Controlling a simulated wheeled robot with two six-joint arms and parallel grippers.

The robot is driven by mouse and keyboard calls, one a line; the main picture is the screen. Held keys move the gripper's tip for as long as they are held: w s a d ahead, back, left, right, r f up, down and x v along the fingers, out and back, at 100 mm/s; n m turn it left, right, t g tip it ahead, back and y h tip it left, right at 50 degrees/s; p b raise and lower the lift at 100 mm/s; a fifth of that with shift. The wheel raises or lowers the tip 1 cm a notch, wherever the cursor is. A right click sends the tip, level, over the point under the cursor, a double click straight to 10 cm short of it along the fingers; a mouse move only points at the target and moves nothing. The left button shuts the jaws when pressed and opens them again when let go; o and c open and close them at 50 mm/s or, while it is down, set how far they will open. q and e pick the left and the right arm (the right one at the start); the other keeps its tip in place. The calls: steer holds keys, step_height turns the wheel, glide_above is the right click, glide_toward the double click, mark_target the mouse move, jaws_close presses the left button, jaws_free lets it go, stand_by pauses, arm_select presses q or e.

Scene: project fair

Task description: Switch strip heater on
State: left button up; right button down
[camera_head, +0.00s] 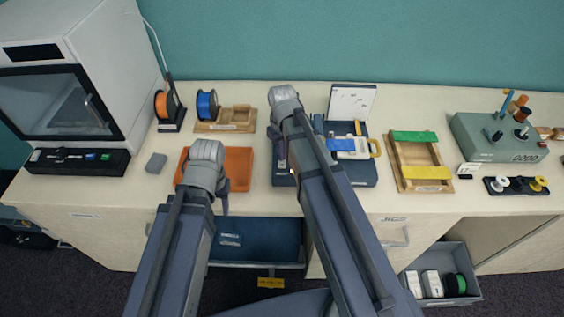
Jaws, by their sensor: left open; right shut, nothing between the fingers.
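A dark blue-grey bench unit (362,177), which looks like the strip heater, stands mid-counter. A white upright panel (352,103) stands at its back, and a white and blue piece with a yellow end (349,146) lies across it. My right arm covers its middle and left part; I cannot make out its switch. My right gripper (280,150) is shut and empty, low over the unit's left side, mostly hidden by its own arm; contact cannot be told. My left gripper (224,204) is open and empty near the counter's front edge, in front of an orange tray (239,165).
A 3D printer (62,85), filament spools (207,104) and a small grey block (156,163) are at the left. A wooden frame (418,160) and a grey-green winder (495,138) are at the right. An open blue drawer (256,238) juts out below.

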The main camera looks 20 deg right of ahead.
step_height(320, 180, up, 7)
steer(key=p, duration=0.7)
steer(key=shift+a, duration=0.1)
steer(key=s+a+f+b, duration=0.2)
steer(key=s+a, duration=0.3)
steer(key=s, duration=0.2)
steer(key=s+a+f+n+h+b, duration=0.1)
steer(key=s+a+f+b, duration=0.1)
steer(key=s+a, duration=0.3)
steer(key=shift+s+a+f+b, duration=0.2)
steer(key=shift+s+b, duration=0.1)
steer(key=shift+s, duration=0.85)
steer(key=shift+s+d, duration=0.1)
